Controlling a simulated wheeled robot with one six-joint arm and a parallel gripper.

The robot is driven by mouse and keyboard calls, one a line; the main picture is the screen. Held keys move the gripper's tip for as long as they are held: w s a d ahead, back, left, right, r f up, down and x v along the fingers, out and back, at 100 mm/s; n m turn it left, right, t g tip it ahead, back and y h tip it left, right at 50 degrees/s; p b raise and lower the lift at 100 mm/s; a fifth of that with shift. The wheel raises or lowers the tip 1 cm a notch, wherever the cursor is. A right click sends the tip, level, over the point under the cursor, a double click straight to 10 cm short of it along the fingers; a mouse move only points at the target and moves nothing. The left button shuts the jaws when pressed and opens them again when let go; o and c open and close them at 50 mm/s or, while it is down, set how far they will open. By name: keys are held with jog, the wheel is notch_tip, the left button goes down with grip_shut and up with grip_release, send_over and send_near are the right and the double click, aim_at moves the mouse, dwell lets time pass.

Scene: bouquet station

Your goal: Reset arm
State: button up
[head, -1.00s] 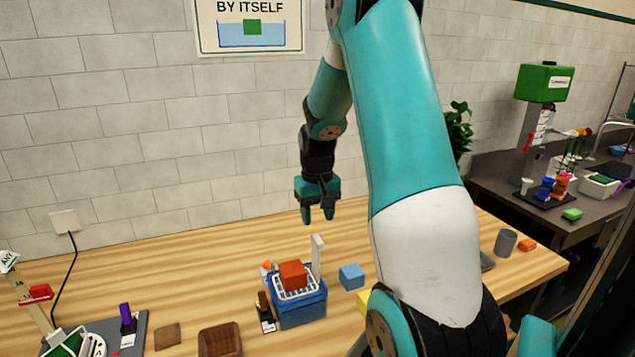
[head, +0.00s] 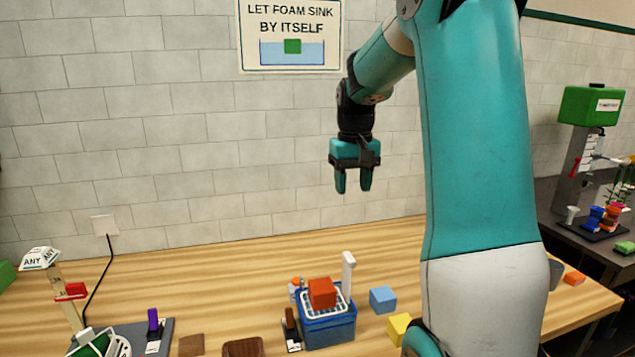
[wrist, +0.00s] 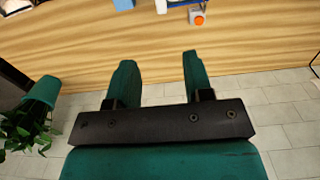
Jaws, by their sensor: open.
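My gripper (head: 353,180) hangs in the air above the back of the wooden table, in front of the tiled wall, fingers pointing down. It is open and empty. In the wrist view the two green fingers (wrist: 155,75) stand apart with only table and wall behind them. My teal and white arm fills the right middle of the head view and hides part of the table.
A blue bin (head: 328,328) with a red-orange block (head: 322,293) on its white rack stands on the table. A blue block (head: 383,299) and a yellow block (head: 399,328) lie to its right. A brown tray (head: 243,347) is in front. A plant (wrist: 25,128) shows at left in the wrist view.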

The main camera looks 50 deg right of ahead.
jog(key=s+a+f+n+t+y+b, duration=0.1)
jog(key=a+f+n+b, duration=0.15)
jog(key=a, duration=0.85)
jog(key=a+f+n+b, duration=0.2)
jog(key=a+n, duration=0.2)
jog(key=a, duration=0.7)
jog(key=s+a+f+n+g+y+b, duration=0.1)
jog(key=s+a+n, duration=0.6)
jog(key=s+a, duration=0.7)
notch_tip(320, 180, down, 3)
jog(key=a+y+b, duration=0.1)
jog(key=a+y, duration=0.1)
jog(key=shift+s+a+f, duration=0.2)
jog(key=shift+a, duration=0.15)
